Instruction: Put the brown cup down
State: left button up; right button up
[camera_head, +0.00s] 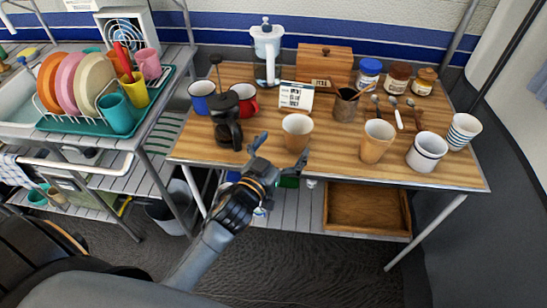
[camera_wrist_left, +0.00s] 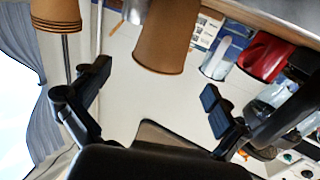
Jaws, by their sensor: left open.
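A brown cup (camera_head: 297,132) stands upright near the front edge of the wooden table (camera_head: 340,158). My left gripper (camera_head: 279,150) is open at the table's front edge, just in front of this cup. In the left wrist view the brown cup (camera_wrist_left: 168,38) shows beyond and between the spread fingers of the gripper (camera_wrist_left: 155,90), with nothing held. A second brown cup (camera_head: 376,142) stands to the right; a similar brown cup (camera_wrist_left: 56,14) is at the wrist view's upper left. My right gripper is not in view.
A black French press (camera_head: 228,125) stands left of the cup, with a red mug (camera_head: 245,98) and blue mug (camera_head: 201,98) behind. A small sign (camera_head: 295,96) stands behind the cup. A white mug (camera_head: 426,152) and striped cup (camera_head: 463,131) are at right.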

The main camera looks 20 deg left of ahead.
pick_arm(q)
jog(key=s, duration=0.6)
jog(key=shift+a, duration=0.35)
jog(key=shift+s, duration=0.1)
